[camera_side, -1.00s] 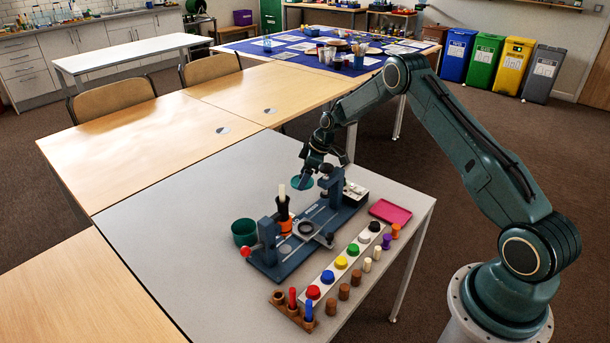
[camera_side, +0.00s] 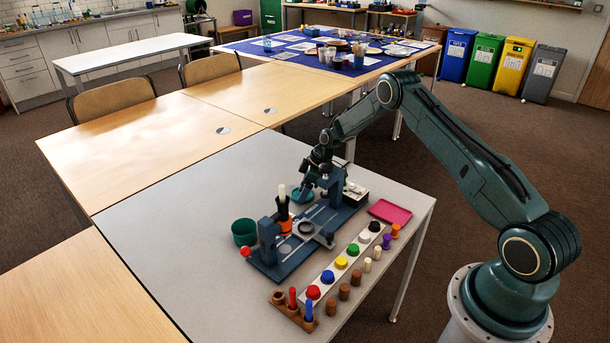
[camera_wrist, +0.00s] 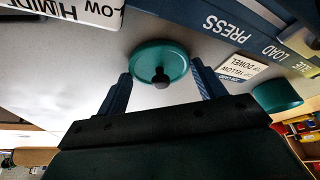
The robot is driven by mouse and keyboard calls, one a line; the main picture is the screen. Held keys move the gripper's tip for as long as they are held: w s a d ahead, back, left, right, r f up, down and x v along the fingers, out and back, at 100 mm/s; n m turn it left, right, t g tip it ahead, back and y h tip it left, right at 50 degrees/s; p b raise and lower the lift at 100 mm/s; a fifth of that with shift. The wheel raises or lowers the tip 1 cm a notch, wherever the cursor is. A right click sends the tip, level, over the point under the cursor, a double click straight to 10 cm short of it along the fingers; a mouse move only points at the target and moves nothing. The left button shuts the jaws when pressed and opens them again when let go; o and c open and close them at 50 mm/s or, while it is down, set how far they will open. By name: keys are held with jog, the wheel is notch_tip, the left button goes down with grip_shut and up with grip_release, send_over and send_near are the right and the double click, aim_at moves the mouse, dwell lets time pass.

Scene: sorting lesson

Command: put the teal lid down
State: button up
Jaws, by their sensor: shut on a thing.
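The teal lid (camera_side: 301,197) is a round disc with a dark knob, level and low over the grey table, behind the blue press. In the wrist view the lid (camera_wrist: 158,58) lies between the two fingers. My gripper (camera_side: 312,180) is shut on the lid from above; it also shows in the wrist view (camera_wrist: 161,74). I cannot tell whether the lid touches the table. A teal pot (camera_side: 243,233) stands on the table left of the press and shows in the wrist view (camera_wrist: 277,96).
The blue press (camera_side: 290,262) stands close in front of the lid, with a dark holder and white dowel (camera_side: 282,190) beside it. A white strip of coloured caps (camera_side: 340,262), several pegs and a pink tray (camera_side: 390,212) lie nearer. The table's left side is clear.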

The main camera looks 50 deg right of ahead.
jog(key=shift+f, duration=0.1)
jog(key=o, duration=0.9)
jog(key=shift+o, duration=0.2)
jog(key=v, duration=1.2)
